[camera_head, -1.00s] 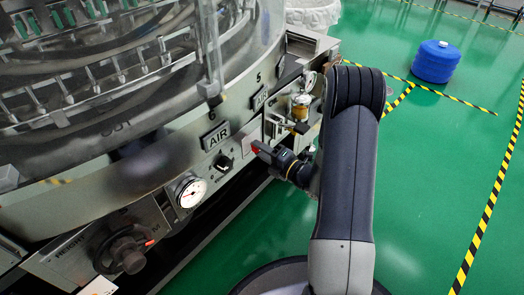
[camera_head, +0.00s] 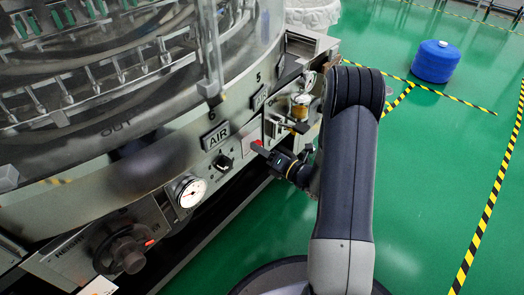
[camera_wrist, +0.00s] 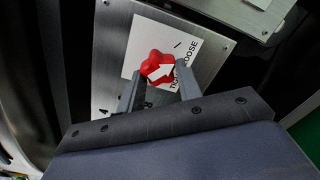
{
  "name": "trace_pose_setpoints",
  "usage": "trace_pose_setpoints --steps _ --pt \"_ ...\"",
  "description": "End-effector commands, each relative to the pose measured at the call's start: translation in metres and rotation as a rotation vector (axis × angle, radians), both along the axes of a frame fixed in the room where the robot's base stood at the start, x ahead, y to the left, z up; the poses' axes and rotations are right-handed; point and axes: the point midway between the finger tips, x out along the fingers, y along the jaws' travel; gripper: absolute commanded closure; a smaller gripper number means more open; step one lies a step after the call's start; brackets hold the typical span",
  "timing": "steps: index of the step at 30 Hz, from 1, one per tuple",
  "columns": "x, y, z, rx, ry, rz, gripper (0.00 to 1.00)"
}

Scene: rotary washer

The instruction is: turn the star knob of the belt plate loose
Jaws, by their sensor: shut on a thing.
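The star knob (camera_wrist: 158,68) is red with a white arrow and sits on the metal belt plate (camera_wrist: 111,41) in the wrist view. A white label with partly readable text, including "LOOSE", lies behind the knob on the plate. My gripper (camera_wrist: 160,88) has its two fingers on either side of the knob and is shut on it. In the head view the knob (camera_head: 256,145) is a small red spot at the tip of my gripper (camera_head: 263,150), on the machine's lower front panel. The fingers partly hide the knob's lower part.
The round washer housing fills the left side. A blue drum (camera_head: 436,62) stands on the open green floor at right.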

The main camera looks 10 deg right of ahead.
Motion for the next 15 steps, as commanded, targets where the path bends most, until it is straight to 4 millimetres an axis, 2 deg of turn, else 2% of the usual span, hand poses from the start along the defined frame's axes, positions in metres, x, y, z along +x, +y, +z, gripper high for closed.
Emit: trace_pose_setpoints --steps 8,9,15 --pt "-0.0006 0.0003 -0.0012 0.001 0.004 0.0 0.89" --pt "-0.0006 0.0003 -0.0012 0.001 0.004 0.0 0.63" --pt "-0.0003 0.0003 -0.0007 0.001 0.002 0.0 0.47"
